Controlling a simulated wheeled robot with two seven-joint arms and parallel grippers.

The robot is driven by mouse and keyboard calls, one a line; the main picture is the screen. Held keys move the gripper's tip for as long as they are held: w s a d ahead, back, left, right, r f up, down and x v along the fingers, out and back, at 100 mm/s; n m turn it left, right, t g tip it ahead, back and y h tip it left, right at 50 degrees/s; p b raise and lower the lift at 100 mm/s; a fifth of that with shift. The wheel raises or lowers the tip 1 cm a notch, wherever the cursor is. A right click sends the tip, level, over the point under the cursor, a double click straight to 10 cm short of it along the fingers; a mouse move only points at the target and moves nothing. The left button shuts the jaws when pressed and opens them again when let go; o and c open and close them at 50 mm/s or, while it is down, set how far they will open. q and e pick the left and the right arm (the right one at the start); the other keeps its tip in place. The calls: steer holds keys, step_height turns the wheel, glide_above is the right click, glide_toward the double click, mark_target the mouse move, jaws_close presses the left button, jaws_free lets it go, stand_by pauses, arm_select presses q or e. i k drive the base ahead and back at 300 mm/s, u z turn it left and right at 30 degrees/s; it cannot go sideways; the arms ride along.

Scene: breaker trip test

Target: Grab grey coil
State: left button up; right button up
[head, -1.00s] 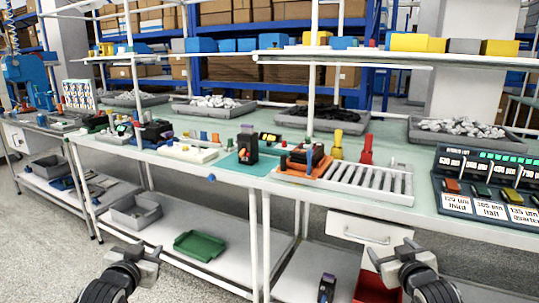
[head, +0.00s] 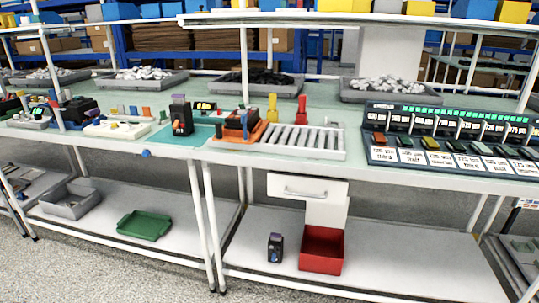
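The rack (head: 372,156) on the right of the bench holds a row of small coil-like blocks above white labels. An orange-red block (head: 379,139) and a yellow block (head: 430,143) stand out; several others are dark or greyish green, such as the one farther right (head: 481,149). I cannot tell which of them is the grey coil. Neither of my grippers is in view.
A roller tray (head: 305,141), a black breaker (head: 181,115) on a teal mat (head: 190,138) and yellow and red pieces stand on the bench. Grey bins (head: 380,98) line the back. Below are a red bin (head: 322,250), a green tray (head: 144,225) and a drawer (head: 306,188).

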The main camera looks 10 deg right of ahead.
mark_target(62, 97)
steer(key=u, duration=1.7)
steer(key=k, duration=1.15)
steer(key=z, duration=0.2)
steer(key=i, duration=1.85)
steer(key=u, duration=0.35)
steer(key=i, duration=2.75)
steer(key=z, duration=0.75)
